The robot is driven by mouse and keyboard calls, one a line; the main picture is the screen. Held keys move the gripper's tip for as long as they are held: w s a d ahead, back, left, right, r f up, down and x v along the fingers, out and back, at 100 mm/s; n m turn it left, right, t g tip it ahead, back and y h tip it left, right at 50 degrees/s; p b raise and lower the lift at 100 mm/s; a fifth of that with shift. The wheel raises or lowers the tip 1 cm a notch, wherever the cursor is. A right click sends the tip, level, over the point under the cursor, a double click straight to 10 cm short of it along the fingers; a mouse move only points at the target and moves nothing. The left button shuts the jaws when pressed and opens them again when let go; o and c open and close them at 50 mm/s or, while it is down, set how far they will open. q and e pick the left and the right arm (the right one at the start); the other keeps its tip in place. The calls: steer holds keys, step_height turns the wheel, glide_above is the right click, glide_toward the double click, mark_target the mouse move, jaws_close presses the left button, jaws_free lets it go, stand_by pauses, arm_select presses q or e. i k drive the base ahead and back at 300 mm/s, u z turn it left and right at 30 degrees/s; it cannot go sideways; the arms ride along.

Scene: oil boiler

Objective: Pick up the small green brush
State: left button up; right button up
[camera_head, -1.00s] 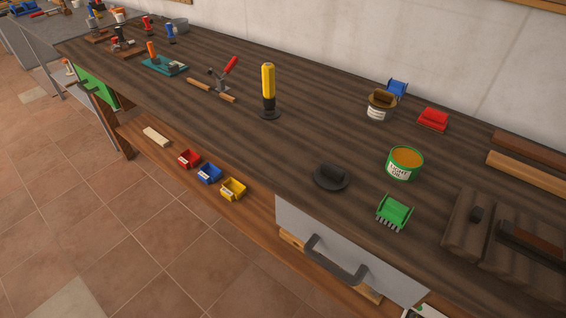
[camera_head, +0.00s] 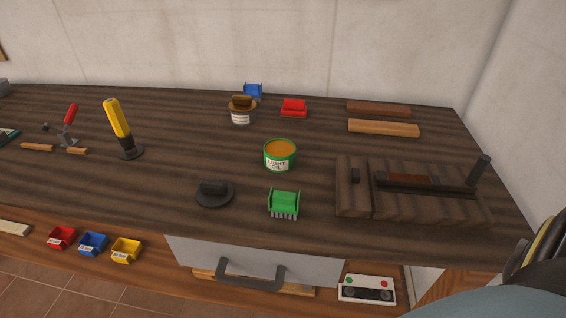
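The small green brush (camera_head: 284,203) lies near the front edge of the dark wooden workbench (camera_head: 130,190), above the drawer, with its bristles toward the front. It stands in front of an open green-and-white can (camera_head: 279,155) with orange contents. A blue brush (camera_head: 253,91) and a red brush (camera_head: 293,108) lie at the back of the bench. Part of my own body shows at the lower right corner. Neither of my grippers can be seen in this view.
A round black object (camera_head: 214,193) lies left of the green brush. A dark wooden block fixture (camera_head: 410,207) lies to its right. A labelled jar (camera_head: 242,111) and a yellow-handled tool (camera_head: 122,130) stand farther back. The drawer handle (camera_head: 250,282) juts out below.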

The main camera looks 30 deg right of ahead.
mark_target(281, 202)
steer(key=z, duration=1.05)
